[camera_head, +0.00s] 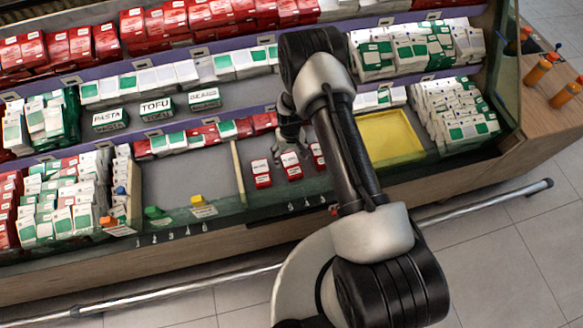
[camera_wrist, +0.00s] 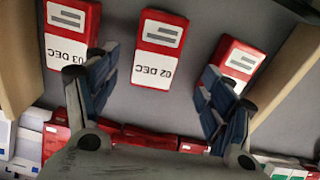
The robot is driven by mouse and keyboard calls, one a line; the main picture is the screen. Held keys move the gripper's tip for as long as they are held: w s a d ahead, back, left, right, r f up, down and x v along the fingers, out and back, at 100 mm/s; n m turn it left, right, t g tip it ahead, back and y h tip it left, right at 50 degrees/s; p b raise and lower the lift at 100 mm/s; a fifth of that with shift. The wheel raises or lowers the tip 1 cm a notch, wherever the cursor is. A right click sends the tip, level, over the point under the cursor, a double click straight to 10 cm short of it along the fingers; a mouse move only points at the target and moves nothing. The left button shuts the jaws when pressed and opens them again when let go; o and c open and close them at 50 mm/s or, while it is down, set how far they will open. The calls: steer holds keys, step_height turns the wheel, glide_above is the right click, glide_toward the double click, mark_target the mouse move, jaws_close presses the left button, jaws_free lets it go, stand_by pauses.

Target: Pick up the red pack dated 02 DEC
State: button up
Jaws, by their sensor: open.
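The red pack dated 02 DEC (camera_wrist: 160,50) lies in the upper middle of the wrist view, its white label and date upside down. It is the middle of three spaced red packs; in the head view this middle pack (camera_head: 291,166) sits on the grey shelf. My gripper (camera_wrist: 157,82) is open and empty, its blue-padded fingers spread to either side of the 02 DEC pack's near end in the picture. In the head view my gripper (camera_head: 290,135) hangs just behind the packs, partly hidden by my arm.
A 03 DEC pack (camera_wrist: 70,30) lies left and another red pack (camera_wrist: 238,60), its date unreadable behind a finger, lies right in the wrist view. A wooden divider (camera_head: 238,172) and a yellow tray (camera_head: 390,137) flank the compartment. A row of packs stands behind.

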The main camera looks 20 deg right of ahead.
mark_target(292, 164)
steer(key=f+b, duration=0.1)
steer(key=f, duration=0.3)
steer(key=f+b, duration=0.1)
steer(key=f, duration=0.2)
steer(key=shift+d+f, duration=0.2)
steer(key=shift+f, duration=0.15)
steer(key=c, duration=1.2)
steer(key=shift+c, duration=0.2)
steer(key=shift+r, duration=0.2)
